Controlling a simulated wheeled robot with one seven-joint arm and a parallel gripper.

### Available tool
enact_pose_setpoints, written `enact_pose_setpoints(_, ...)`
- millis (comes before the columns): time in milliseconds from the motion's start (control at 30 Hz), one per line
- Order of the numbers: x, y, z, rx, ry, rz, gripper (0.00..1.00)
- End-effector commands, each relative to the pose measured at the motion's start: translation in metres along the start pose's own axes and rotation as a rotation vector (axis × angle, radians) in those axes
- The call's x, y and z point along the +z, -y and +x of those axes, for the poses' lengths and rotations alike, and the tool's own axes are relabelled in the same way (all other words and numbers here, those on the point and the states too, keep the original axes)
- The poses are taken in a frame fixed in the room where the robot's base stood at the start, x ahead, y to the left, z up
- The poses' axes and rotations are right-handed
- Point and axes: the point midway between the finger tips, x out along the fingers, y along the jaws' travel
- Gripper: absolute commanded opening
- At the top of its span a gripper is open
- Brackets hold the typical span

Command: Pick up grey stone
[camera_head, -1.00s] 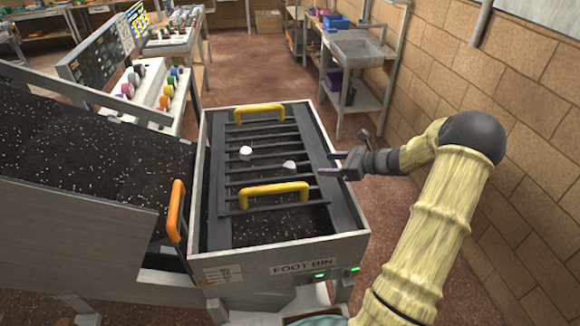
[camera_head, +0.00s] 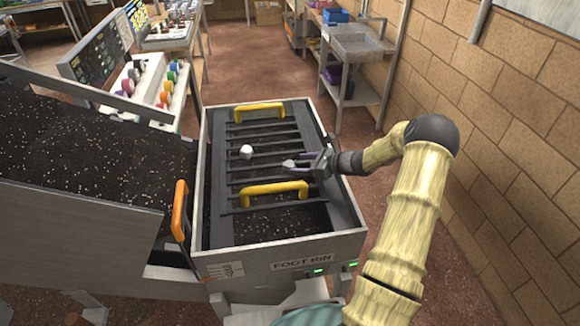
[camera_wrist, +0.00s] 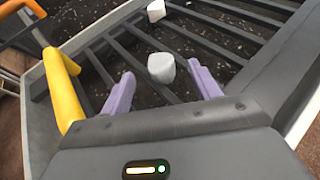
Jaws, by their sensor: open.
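Two pale grey-white lumps lie on the dark bar grate of the foot bin. One stone (camera_head: 289,164) is at my gripper (camera_head: 298,162), partly hidden by its fingers in the head view. In the wrist view this stone (camera_wrist: 161,67) sits just beyond and between the two purple fingertips of my gripper (camera_wrist: 160,86), apart from both. The other stone (camera_head: 246,152) lies farther left; it also shows in the wrist view (camera_wrist: 156,10) at the top edge. I cannot tell from colour which is the grey one. My gripper is open and empty, low over the grate.
The foot bin (camera_head: 345,247) has grey walls. Yellow handles stand on the grate, the near one (camera_head: 274,188) close to my gripper. An orange handle (camera_head: 180,210) is at the left wall. A brick wall (camera_head: 510,150) runs along the right.

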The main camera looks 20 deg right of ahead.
Motion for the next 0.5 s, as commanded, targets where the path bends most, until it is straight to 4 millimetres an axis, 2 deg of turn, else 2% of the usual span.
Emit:
enact_pose_setpoints(333,0.002,0.002,0.040,0.001,0.000,0.001,0.62)
enact_pose_setpoints(500,-0.001,0.003,0.048,-0.001,0.000,-0.001,0.62)
